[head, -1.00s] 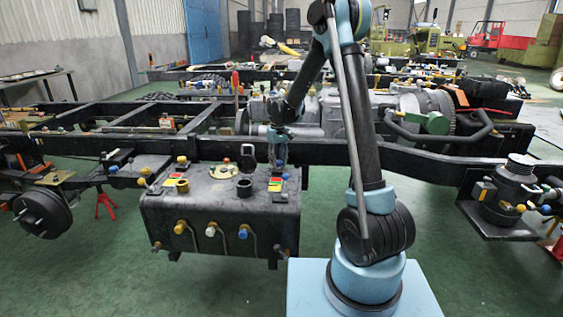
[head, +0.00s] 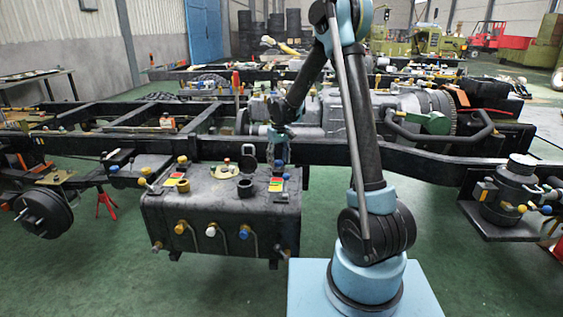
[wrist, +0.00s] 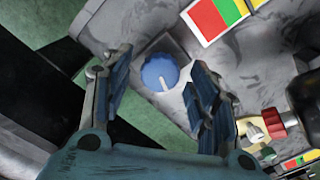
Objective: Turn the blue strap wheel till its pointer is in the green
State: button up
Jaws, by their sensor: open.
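The blue strap wheel (wrist: 156,68) sits on a grey square mount on the dark tank (head: 215,205). Its white pointer mark (wrist: 163,84) faces the lower part of the wrist view, away from the coloured plate (wrist: 222,15). That plate has red, green and yellow fields and lies beyond the wheel, up and to the right. My gripper (wrist: 158,78) is open, with one finger on each side of the wheel in the wrist view. I cannot tell whether a finger touches it. In the head view my gripper (head: 280,158) is low over the tank's back right; the wheel is not clear there.
A dark round fitting with a red and brass valve (wrist: 272,124) is close to the right finger. The black frame rail (head: 340,152) runs behind the tank. An open filler neck (head: 245,187) and another coloured plate (head: 177,180) are on the tank top.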

notch_tip(320, 180, up, 12)
jog(key=shift+f, duration=0.15)
dwell(0.3)
dwell(0.4)
notch_tip(320, 180, up, 5)
jog(key=n, duration=0.4)
send_over(279, 161)
jog(key=shift+n, duration=0.3)
notch_tip(279, 161, down, 17)
jog(key=shift+s, duration=0.1)
jog(key=c, duration=1.1)
